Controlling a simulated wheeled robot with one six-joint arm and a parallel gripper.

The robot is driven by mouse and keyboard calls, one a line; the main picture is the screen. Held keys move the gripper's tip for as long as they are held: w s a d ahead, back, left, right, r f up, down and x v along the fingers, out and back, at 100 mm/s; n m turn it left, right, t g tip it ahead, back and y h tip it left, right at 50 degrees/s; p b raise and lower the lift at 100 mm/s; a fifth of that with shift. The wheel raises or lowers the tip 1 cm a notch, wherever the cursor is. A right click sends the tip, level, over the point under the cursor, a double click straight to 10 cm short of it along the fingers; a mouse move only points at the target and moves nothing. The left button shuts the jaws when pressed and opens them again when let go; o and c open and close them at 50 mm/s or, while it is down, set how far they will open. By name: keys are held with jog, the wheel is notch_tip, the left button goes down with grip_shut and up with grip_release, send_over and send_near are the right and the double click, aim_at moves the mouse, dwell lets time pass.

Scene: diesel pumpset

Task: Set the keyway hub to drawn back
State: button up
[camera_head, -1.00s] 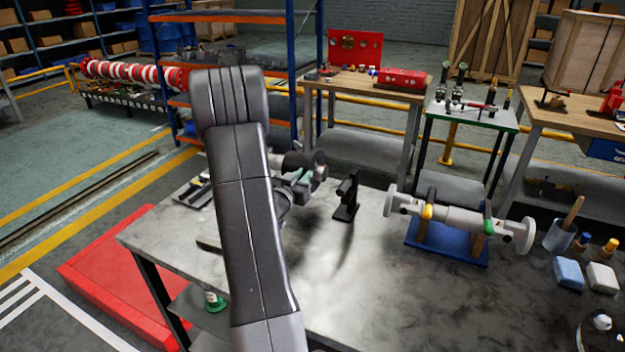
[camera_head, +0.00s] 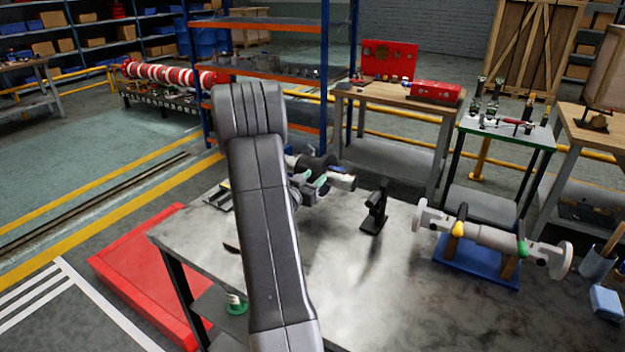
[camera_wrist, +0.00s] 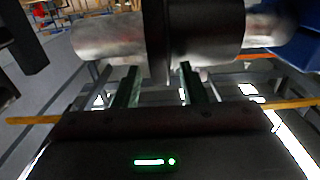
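The keyway hub seems to be the dark, wide collar (camera_wrist: 158,40) around a bare grey shaft (camera_wrist: 105,38) in the wrist view. In the head view a dark round part (camera_head: 318,163) and a pale shaft end (camera_head: 342,182) show just right of my arm, over the bench. My gripper (camera_wrist: 160,78) has its two greenish fingers apart, pointing at the underside of the collar in the picture. The collar's lower rim shows between the fingers. I cannot tell whether they touch it. In the head view my forearm hides much of this area.
The metal bench (camera_head: 330,275) carries a small black stand (camera_head: 375,208) and a grey flanged shaft (camera_head: 490,237) on a blue cradle (camera_head: 475,262) to the right. A red platform (camera_head: 140,270) lies on the floor at left. Blue-orange shelving (camera_head: 270,70) stands behind.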

jog(key=b+v, duration=0.2)
jog(key=v, duration=1.1)
jog(key=shift+s+a, duration=0.25)
jog(key=shift+s, duration=0.1)
jog(key=shift+w+d, duration=0.1)
jog(key=shift+w, duration=0.05)
jog(key=p+x, duration=0.2)
jog(key=x, duration=1.1)
jog(key=shift+w+d, duration=0.25)
jog(key=shift+d, duration=0.05)
jog(key=shift+s+d, duration=0.15)
jog(key=shift+s, duration=0.05)
jog(key=shift+r, duration=0.1)
